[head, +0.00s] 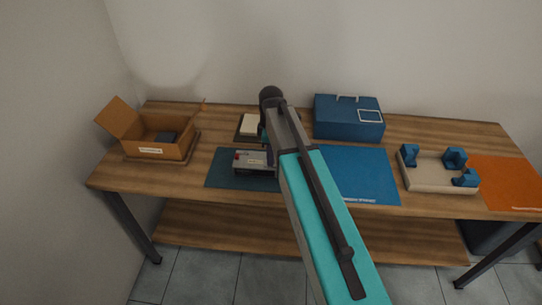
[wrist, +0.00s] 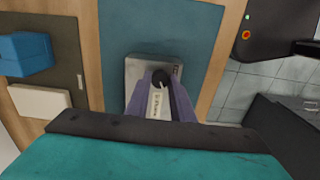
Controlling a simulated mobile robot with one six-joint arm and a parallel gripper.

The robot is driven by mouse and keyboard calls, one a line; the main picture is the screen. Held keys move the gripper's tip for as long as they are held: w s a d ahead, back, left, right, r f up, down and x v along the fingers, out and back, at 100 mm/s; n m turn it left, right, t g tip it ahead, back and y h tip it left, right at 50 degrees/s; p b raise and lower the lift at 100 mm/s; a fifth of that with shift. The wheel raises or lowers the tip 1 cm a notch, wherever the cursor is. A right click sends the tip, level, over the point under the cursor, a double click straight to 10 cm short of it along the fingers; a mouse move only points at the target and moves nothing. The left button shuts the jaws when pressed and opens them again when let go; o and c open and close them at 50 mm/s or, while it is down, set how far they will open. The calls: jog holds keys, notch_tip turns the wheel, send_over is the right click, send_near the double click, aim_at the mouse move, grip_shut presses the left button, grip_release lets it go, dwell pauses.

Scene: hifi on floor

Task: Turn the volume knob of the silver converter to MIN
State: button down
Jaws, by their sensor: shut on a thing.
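The silver converter (head: 250,160) lies on the dark teal mat (head: 222,172), partly hidden behind my arm in the head view. In the wrist view the converter (wrist: 140,68) is seen from above, with a round black knob (wrist: 160,76) on it. My gripper (wrist: 160,80) has its two purple-grey fingers on either side of the knob and is shut on it. A pale mark shows on the knob, but the scale and the MIN marking are too small to read.
An open cardboard box (head: 160,150) stands at the left. A cream block (head: 250,124) and a blue case (head: 348,117) stand behind. To the right are a blue mat (head: 368,172), a beige tray with blue blocks (head: 428,178) and an orange mat (head: 508,182).

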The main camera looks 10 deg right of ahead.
dwell(0.3)
jog(key=c, duration=1.5)
grip_release()
jog(key=shift+c, duration=0.2)
jog(key=shift+r, duration=0.1)
notch_tip(320, 180, up, 14)
jog(key=b, duration=0.3)
jog(key=shift+f, duration=0.2)
jog(key=shift+s, duration=0.1)
